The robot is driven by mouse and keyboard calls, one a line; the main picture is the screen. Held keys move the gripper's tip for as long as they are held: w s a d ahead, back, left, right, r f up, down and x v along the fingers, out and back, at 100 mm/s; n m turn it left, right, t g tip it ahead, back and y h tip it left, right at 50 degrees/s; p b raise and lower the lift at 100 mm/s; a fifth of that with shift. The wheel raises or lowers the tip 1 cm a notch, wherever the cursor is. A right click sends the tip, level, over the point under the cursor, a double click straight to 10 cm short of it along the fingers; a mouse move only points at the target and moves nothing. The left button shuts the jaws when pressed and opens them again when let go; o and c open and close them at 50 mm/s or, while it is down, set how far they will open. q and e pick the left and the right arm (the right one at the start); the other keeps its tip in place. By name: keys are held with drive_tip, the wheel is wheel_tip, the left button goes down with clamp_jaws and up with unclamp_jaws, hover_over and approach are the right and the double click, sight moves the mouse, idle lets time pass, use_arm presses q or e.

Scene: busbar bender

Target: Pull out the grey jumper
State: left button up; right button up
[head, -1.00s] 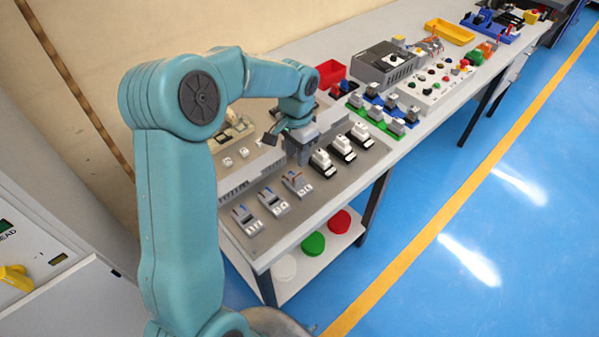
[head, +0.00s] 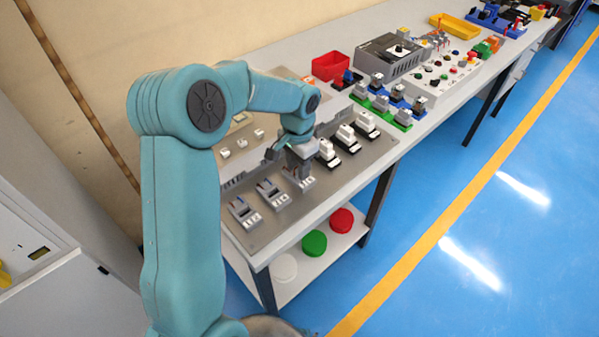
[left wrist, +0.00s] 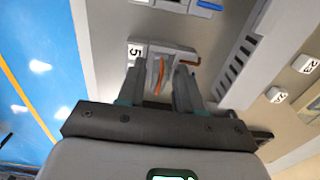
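My left gripper (left wrist: 158,88) is low over a grey terminal block (left wrist: 170,48) labelled 5. Its two fingers are apart, one on each side of an orange-red wire (left wrist: 161,74). I cannot tell whether the fingers touch anything. In the head view the left gripper (head: 301,163) covers part of this block, the rearmost of three in a row. The other two blocks (head: 244,212) (head: 272,193) stand in front of it. A blue part (left wrist: 210,5) shows on a neighbouring block. I cannot make out a grey jumper clearly. My right gripper is not in view.
White-topped black devices (head: 346,138) stand right behind the gripper. A grey slotted duct (left wrist: 238,62) runs beside the block, with numbered white pieces (left wrist: 305,64) beyond it. A red bin (head: 330,66) is farther back. The bench's front edge is clear.

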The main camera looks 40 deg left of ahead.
use_arm(q)
drive_tip(key=shift+w+d+f, duration=0.1)
drive_tip(key=shift+d, duration=0.05)
drive_tip(key=c, duration=0.3)
clamp_jaws()
drive_tip(key=shift+r+p, duration=0.3)
drive_tip(key=shift+r, duration=0.1)
drive_tip(key=shift+r+p, duration=0.3)
drive_tip(key=shift+r, duration=0.45)
drive_tip(key=shift+r+p, duration=0.2)
drive_tip(key=shift+p, duration=0.15)
